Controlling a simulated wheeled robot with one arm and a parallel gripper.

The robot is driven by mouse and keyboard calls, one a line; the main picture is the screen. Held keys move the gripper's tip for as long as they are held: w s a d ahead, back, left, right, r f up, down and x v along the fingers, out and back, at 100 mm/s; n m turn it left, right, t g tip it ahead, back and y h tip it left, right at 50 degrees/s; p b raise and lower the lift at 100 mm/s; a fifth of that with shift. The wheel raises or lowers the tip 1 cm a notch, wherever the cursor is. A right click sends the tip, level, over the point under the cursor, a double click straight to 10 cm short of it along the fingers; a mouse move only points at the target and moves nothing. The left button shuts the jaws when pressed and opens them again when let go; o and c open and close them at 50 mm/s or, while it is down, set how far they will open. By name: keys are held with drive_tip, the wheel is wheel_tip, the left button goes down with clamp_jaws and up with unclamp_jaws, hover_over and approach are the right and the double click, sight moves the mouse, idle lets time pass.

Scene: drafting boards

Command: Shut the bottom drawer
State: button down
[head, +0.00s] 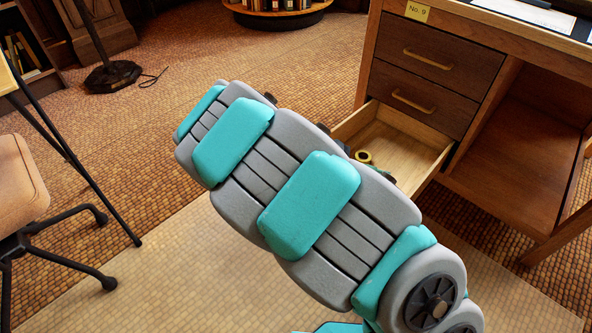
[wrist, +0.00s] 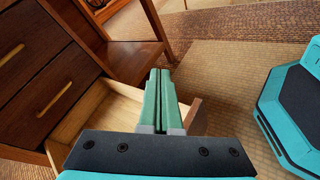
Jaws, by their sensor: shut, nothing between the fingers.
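The bottom drawer (head: 418,152) stands pulled out below two closed drawers of the wooden desk. Its pale inside shows in the head view, but my arm hides its front panel there. In the wrist view, the drawer (wrist: 88,112) is open at left and centre, and part of its front shows just right of my fingers. My gripper (wrist: 159,72) is shut and empty, its green fingers together over or close to the drawer's front end. I cannot tell whether they touch it.
The desk's open bay (head: 530,150) is to the right. A tan swivel chair (head: 22,182) and a floor lamp base (head: 110,76) stand at left.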

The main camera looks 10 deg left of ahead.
drive_tip(key=w+a+f+n+t+h+p, duration=0.1)
drive_tip(key=w+a+f+n+t, duration=0.1)
drive_tip(key=a+f+n+t, duration=0.3)
drive_tip(key=w+a+n+t+p, duration=0.1)
drive_tip(key=w+a+n, duration=0.1)
drive_tip(key=a, duration=0.6)
drive_tip(key=s+a+f+n+t+y, duration=0.2)
drive_tip(key=a+f+n+t, duration=0.25)
drive_tip(key=a, duration=0.25)
drive_tip(key=s+a+f+n+t+y, duration=0.2)
drive_tip(key=a+f+n+t+y, duration=0.15)
drive_tip(key=a+f, duration=0.35)
drive_tip(key=r+x, duration=0.1)
drive_tip(key=x, duration=1.2)
drive_tip(key=shift+w+d+r+n+g+h, duration=0.2)
drive_tip(key=shift+w+n+g+h, duration=0.1)
drive_tip(key=shift+h, duration=0.15)
drive_tip(key=shift+w, duration=0.1)
